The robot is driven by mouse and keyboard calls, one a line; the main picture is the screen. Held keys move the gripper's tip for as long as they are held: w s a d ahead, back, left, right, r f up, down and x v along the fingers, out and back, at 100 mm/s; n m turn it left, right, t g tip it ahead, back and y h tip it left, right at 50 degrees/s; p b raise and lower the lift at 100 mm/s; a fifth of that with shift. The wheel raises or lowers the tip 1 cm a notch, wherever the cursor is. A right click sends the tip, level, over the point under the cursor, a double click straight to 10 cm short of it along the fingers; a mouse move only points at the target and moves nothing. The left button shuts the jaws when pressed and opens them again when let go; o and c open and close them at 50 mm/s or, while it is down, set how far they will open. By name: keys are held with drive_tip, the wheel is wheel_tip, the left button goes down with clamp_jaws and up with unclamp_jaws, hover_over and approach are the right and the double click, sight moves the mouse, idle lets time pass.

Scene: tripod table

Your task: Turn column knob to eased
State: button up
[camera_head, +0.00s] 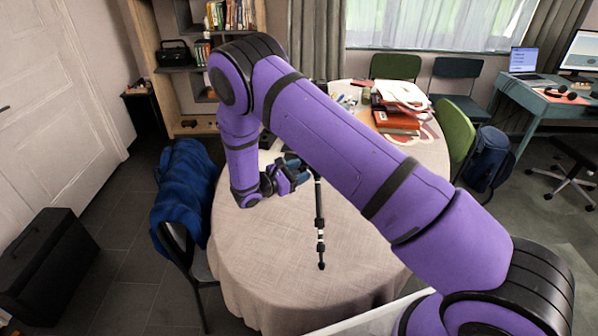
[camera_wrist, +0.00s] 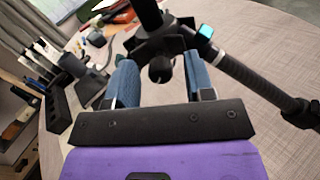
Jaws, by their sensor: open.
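A black tripod stands on the round table (camera_head: 245,260). One of its legs (camera_head: 320,215) runs toward the table's front in the head view; my arm hides much of the rest. My gripper (camera_head: 296,172) is at the tripod's upper part, left of that leg. In the wrist view, the dark centre column (camera_wrist: 149,15) rises from the tripod's shoulder. A round black knob (camera_wrist: 159,71) lies between the two blue fingers of my gripper (camera_wrist: 160,66). The fingers are open, one on each side of it, with gaps visible. I cannot read the knob's setting.
A tripod leg (camera_wrist: 255,80) slants down right, close to the right finger. A black rack-like object (camera_wrist: 62,115) stands at the left in the wrist view. Red books (camera_head: 396,121) and papers lie at the table's back. A chair with a blue jacket (camera_head: 183,195) stands left.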

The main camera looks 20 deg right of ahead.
drive_tip(key=shift+c, duration=0.3)
clamp_jaws()
drive_tip(key=shift+n, duration=0.3)
drive_tip(key=n, duration=0.3)
drive_tip(key=shift+n, duration=0.3)
drive_tip(key=n, duration=0.9)
drive_tip(key=shift+n, duration=2.3)
